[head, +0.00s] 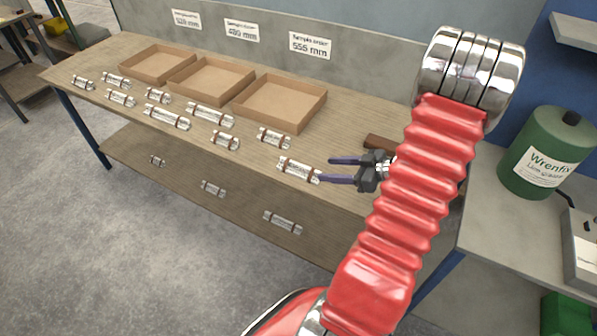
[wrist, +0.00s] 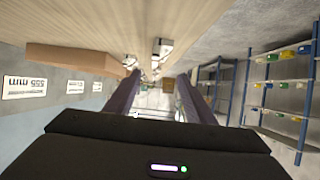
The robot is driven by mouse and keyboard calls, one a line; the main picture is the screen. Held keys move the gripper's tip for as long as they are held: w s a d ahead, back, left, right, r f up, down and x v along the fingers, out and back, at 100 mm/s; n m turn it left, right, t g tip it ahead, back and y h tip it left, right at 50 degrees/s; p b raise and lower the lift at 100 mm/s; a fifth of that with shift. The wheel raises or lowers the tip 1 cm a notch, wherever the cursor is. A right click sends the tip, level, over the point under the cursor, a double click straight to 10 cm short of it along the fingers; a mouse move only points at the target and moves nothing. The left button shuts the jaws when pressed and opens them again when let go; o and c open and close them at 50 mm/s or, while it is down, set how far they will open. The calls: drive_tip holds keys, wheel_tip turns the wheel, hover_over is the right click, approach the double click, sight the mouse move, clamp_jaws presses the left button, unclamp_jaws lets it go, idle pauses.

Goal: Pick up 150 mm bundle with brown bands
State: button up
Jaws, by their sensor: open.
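Several silvery bundles with brown or reddish bands lie on the wooden bench (head: 345,120). The closest to my gripper (head: 327,170) is a bundle (head: 297,169) with reddish-brown bands near the bench's front edge. I cannot read its length. My gripper is open and empty, with its two purple fingers pointing left. The lower fingertip overlaps the bundle's right end in the head view; I cannot tell whether they touch. Another banded bundle (head: 273,138) lies behind and left. In the wrist view, pale bundles (wrist: 162,46) show beyond the open fingers (wrist: 159,75).
Three cardboard trays (head: 280,125) stand at the bench's back below signs (head: 311,46). A brown block (head: 379,142) lies behind my gripper. More bundles (head: 282,222) lie lower down, below the bench top. A green Wrenfix canister (head: 546,135) stands at right.

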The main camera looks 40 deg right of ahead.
approach(288, 167)
drive_tip(key=shift+w+a+f, duration=0.1)
drive_tip(key=shift+f, duration=0.15)
idle(0.3)
drive_tip(key=shift+x, duration=2.6)
drive_tip(key=shift+c, duration=0.4)
drive_tip(key=c, duration=1.2)
drive_tip(key=shift+o, duration=0.2)
drive_tip(key=shift+r, duration=0.1)
wheel_tip(288, 167, up, 10)
